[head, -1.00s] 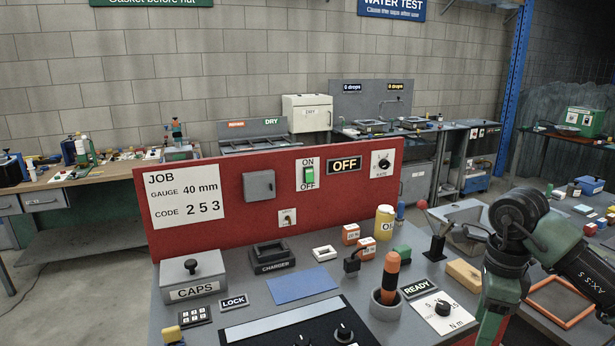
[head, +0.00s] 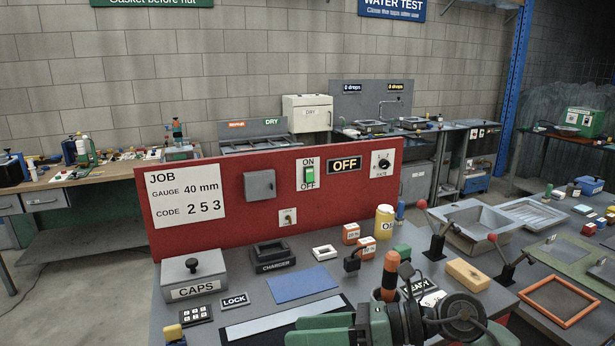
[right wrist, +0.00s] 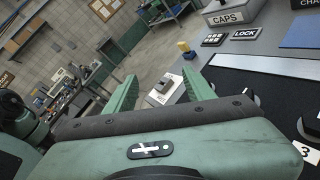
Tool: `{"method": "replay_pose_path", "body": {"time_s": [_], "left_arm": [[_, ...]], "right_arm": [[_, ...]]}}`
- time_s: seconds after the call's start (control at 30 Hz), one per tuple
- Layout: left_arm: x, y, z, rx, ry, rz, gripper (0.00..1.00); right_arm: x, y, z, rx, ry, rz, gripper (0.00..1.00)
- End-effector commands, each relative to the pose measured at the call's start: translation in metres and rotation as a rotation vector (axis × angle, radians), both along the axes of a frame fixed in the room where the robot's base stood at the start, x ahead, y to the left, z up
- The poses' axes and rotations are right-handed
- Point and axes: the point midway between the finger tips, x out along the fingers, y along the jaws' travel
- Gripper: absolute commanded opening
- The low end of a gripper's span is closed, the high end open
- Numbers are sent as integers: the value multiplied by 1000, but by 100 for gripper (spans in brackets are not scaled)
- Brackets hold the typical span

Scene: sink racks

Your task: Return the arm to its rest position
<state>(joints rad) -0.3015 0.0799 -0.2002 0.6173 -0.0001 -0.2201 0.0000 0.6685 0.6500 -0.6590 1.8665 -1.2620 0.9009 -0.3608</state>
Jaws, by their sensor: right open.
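My right gripper (head: 300,331) is low at the bottom of the head view, in front of the bench, with its green fingers pointing left. Its wrist covers the dial panel and part of the READY sign (head: 419,285). In the right wrist view my right gripper (right wrist: 160,84) has its two green fingers wide apart with nothing held between them. Beyond the fingers are the bench edge and the floor. My left gripper is not in view.
The grey bench carries a CAPS box (head: 193,277), a keypad (head: 196,314), a charger (head: 271,256), a blue mat (head: 302,285) and an orange-handled tool (head: 390,276) upright in its holder. A red panel (head: 230,222) stands behind. Red-knobbed levers (head: 434,240) stand at right.

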Motion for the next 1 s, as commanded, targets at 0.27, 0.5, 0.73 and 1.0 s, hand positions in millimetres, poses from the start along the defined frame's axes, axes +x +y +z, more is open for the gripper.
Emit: {"method": "replay_pose_path", "body": {"time_s": [0.27, 0.5, 0.73, 1.0], "left_arm": [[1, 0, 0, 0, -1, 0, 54], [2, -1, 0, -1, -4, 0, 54], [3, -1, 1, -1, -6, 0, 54], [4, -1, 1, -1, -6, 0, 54]], "right_arm": [[25, -21, 79, 824, 467, -386, 54], [55, -129, 7, 1356, 1018, -897, 54], [-2, -198, -137, 1612, 1531, -1457, 54], [-116, -212, -239, -1561, -1851, 1899, 54]]}}
